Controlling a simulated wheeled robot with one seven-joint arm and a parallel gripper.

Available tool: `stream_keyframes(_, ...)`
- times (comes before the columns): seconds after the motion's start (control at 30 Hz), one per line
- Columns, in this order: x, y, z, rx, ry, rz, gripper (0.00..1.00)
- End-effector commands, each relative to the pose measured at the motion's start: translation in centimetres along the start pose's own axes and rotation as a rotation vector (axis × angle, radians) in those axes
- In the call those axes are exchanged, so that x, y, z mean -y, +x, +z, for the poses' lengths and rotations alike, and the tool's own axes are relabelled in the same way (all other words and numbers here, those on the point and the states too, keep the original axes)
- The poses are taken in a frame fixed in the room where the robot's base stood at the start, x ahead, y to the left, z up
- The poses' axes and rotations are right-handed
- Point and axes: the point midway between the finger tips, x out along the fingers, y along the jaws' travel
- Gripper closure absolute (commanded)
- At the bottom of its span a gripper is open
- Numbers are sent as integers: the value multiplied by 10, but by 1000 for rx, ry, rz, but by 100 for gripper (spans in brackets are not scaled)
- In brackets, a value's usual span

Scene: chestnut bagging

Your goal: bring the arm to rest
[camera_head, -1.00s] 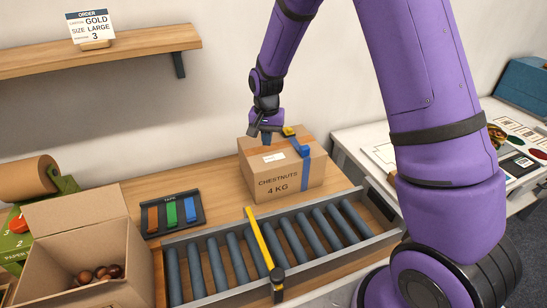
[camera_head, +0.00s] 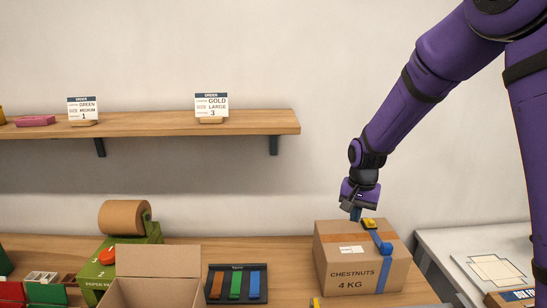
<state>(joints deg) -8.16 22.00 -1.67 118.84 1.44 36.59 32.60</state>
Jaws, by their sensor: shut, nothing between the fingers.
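My gripper (camera_head: 356,212) points down just above the back left part of the top of a closed cardboard box (camera_head: 345,278) marked "CHESTNUTS 4 KG". Its fingers are shut with nothing between them. I cannot tell whether the fingertips touch the box. A blue strap (camera_head: 386,270) runs over the box top and down its front, with a blue piece on top. A small yellow block (camera_head: 369,223) lies on the top beside my gripper.
An open carton (camera_head: 152,292) stands at the front left. A tape rack (camera_head: 236,284) holds brown, green and blue strips. A green paper dispenser (camera_head: 100,282) stands behind the carton. A wooden shelf (camera_head: 190,124) with order cards is on the wall. A white table (camera_head: 455,238) is at right.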

Motion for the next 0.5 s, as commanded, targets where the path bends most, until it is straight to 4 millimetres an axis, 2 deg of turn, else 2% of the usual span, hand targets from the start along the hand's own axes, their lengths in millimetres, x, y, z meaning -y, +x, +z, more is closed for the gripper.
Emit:
stream_keyframes(0.03, -5, -18, 4, -16, -13, -12, 100)
stream_keyframes(0.2, -24, -65, 21, -54, -65, -37, 100)
stream_keyframes(0.5, -60, -134, 61, -127, -156, -72, 100)
